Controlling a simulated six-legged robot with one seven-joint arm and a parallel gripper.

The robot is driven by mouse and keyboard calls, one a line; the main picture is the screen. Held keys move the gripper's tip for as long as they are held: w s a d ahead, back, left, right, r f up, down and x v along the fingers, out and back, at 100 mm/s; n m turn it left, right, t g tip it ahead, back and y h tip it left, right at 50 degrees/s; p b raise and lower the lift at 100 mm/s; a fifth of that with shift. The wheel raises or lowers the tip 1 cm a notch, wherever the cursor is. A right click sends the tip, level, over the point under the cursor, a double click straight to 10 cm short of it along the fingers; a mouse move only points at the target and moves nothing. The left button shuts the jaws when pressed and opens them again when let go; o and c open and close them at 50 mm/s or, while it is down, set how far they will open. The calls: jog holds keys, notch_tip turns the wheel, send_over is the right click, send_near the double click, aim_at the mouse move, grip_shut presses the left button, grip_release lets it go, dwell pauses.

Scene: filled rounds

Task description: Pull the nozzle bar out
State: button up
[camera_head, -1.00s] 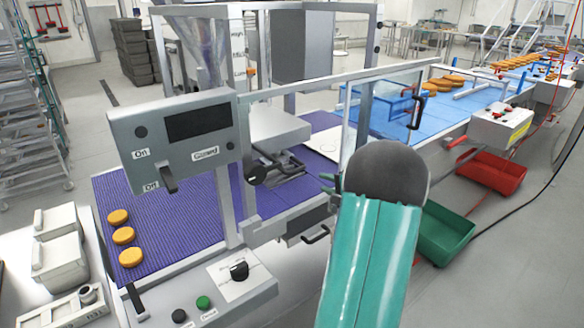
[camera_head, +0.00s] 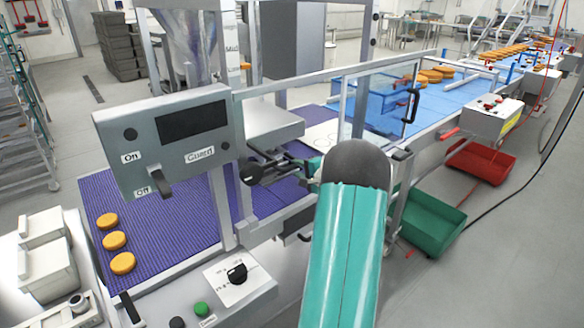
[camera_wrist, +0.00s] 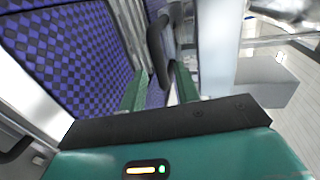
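The nozzle bar (camera_head: 278,165) shows in the head view as a dark metal piece under the filling head, over the purple belt, with a black knob (camera_head: 250,175) at its left end. My gripper (camera_head: 311,168) is just right of it, mostly hidden behind my own teal arm. In the wrist view my gripper (camera_wrist: 160,86) has its two green fingers apart. A dark upright handle-like part (camera_wrist: 157,48) stands between and just beyond the fingertips. I cannot tell whether the fingers touch it, or which part of the machine it is.
A clear guard door (camera_head: 378,105) with a black handle (camera_head: 413,105) is right of the filling head. The control box (camera_head: 165,140) stands at front left. Yellow rounds (camera_head: 113,241) lie on the purple belt (camera_head: 165,225). Green (camera_head: 435,222) and red (camera_head: 480,160) crates are at right.

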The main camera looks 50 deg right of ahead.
aim_at(294, 167)
jog(key=shift+x, duration=1.85)
jog(key=shift+a, duration=0.1)
jog(key=shift+c, duration=0.4)
grip_shut()
jog(key=f+v, duration=0.3)
jog(key=v, duration=1.4)
jog(key=shift+s+f, duration=0.3)
jog(key=shift+s, duration=0.2)
